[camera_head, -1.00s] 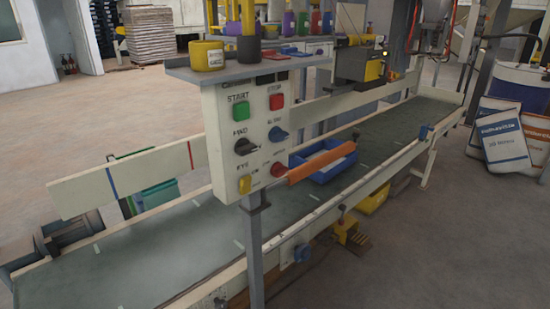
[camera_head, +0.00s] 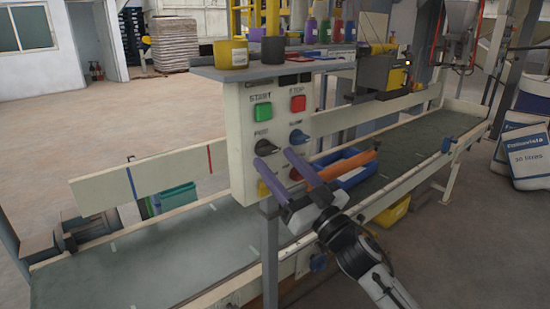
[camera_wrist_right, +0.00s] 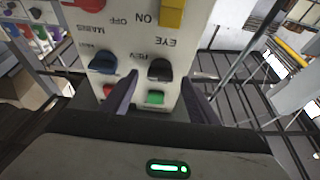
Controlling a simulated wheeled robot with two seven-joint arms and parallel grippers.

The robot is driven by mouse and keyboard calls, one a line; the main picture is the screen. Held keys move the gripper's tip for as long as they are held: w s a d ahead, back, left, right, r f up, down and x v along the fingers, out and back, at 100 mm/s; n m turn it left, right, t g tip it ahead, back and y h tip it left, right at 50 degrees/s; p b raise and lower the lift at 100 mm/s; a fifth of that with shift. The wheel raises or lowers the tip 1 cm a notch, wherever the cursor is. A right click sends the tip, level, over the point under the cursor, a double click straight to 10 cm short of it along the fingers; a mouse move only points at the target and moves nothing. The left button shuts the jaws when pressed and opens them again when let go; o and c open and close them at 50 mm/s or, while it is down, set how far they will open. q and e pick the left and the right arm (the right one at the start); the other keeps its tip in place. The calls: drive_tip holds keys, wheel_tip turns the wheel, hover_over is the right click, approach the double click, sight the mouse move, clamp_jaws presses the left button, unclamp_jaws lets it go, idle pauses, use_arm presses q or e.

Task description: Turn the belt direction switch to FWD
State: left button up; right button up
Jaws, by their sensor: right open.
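The belt direction switch (camera_head: 265,147) is a black knob on the cream control panel (camera_head: 241,168), below the green START button (camera_head: 263,111). Which way it points is too small to tell. My right gripper (camera_head: 276,167) is open and empty, with its two purple fingers in front of the panel's lower part, just below the black knob. In the right wrist view the panel appears upside down, and the black knob (camera_wrist_right: 160,70) shows between the two fingers (camera_wrist_right: 160,82), beside REV lettering. I cannot tell whether they touch. My left gripper is not in view.
A blue knob (camera_head: 299,137) sits right of the black one, below the red STOP button (camera_head: 298,103). A yellow switch (camera_head: 263,188) is lower left, partly hidden. A shelf (camera_head: 215,73) with cups overhangs the panel. The belt (camera_head: 150,262) runs behind, carrying a blue tray (camera_head: 352,178).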

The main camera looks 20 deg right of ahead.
drive_tip(key=shift+x, duration=0.9)
drive_tip(key=c, duration=1.1)
drive_tip(key=shift+o, duration=0.3)
